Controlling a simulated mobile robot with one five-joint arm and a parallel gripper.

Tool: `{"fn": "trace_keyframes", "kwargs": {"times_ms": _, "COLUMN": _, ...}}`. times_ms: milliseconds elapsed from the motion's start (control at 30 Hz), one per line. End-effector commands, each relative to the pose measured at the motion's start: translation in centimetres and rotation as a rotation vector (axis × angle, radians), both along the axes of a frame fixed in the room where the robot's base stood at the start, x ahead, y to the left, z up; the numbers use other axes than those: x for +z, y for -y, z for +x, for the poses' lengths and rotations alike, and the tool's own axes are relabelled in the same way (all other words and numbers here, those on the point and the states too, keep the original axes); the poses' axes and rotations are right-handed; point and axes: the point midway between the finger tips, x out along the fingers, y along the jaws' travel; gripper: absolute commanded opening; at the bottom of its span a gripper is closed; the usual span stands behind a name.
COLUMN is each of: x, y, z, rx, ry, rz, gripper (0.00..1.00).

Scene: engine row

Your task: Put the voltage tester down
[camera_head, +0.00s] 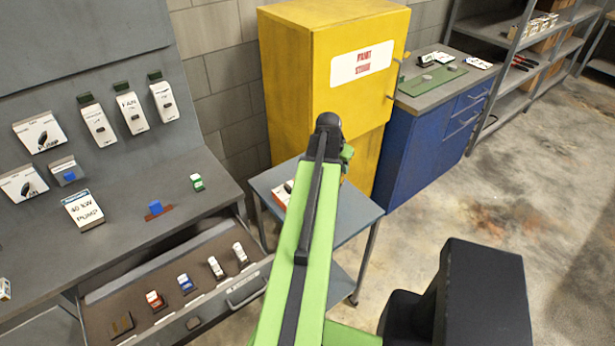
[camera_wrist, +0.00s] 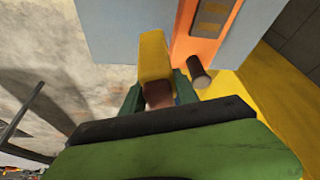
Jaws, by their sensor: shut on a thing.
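My gripper (camera_wrist: 157,88) has its green fingers on both sides of a yellow block-like thing with a brown lower part, which I take for the voltage tester (camera_wrist: 153,55). In the wrist view the tester is seen over the edge of a small grey-blue cart (camera_wrist: 108,28). I cannot tell whether it touches the cart top. In the head view my gripper (camera_head: 347,155) is mostly hidden behind my green arm, above the right part of the same cart (camera_head: 262,182). The tester cannot be made out there.
An orange tray (camera_wrist: 187,45) and a dark cylinder (camera_wrist: 200,76) are close right of the tester. A yellow cabinet (camera_head: 285,75) stands behind the cart, a blue cabinet (camera_head: 405,160) to its right. A grey workbench with an open drawer (camera_head: 150,275) is at left.

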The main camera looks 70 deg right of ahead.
Motion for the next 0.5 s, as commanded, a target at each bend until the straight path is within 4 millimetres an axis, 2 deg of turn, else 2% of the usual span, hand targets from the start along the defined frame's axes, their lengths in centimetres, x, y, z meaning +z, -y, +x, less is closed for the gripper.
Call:
{"fn": "trace_keyframes", "kwargs": {"times_ms": 33, "x": 3.5, "y": -0.4, "z": -0.1, "rx": 0.008, "ry": 0.000, "rz": 0.000, "gripper": 0.00}}
{"fn": "trace_keyframes", "kwargs": {"times_ms": 100, "x": 6.0, "y": -0.8, "z": -0.1, "rx": 0.022, "ry": 0.000, "rz": 0.000, "gripper": 0.00}}
{"fn": "trace_keyframes", "kwargs": {"times_ms": 200, "x": 8.5, "y": -1.2, "z": 0.0, "rx": 0.040, "ry": 0.000, "rz": 0.000, "gripper": 0.00}}
{"fn": "trace_keyframes", "kwargs": {"times_ms": 333, "x": 8.9, "y": -1.4, "z": 0.0, "rx": 0.051, "ry": 0.000, "rz": 0.000, "gripper": 0.00}}
{"fn": "trace_keyframes", "kwargs": {"times_ms": 433, "x": 8.0, "y": -1.2, "z": 0.5, "rx": 0.052, "ry": 0.000, "rz": 0.000, "gripper": 0.00}}
{"fn": "trace_keyframes", "kwargs": {"times_ms": 500, "x": 7.0, "y": -0.8, "z": 1.5, "rx": 0.053, "ry": 0.000, "rz": 0.000, "gripper": 0.00}}
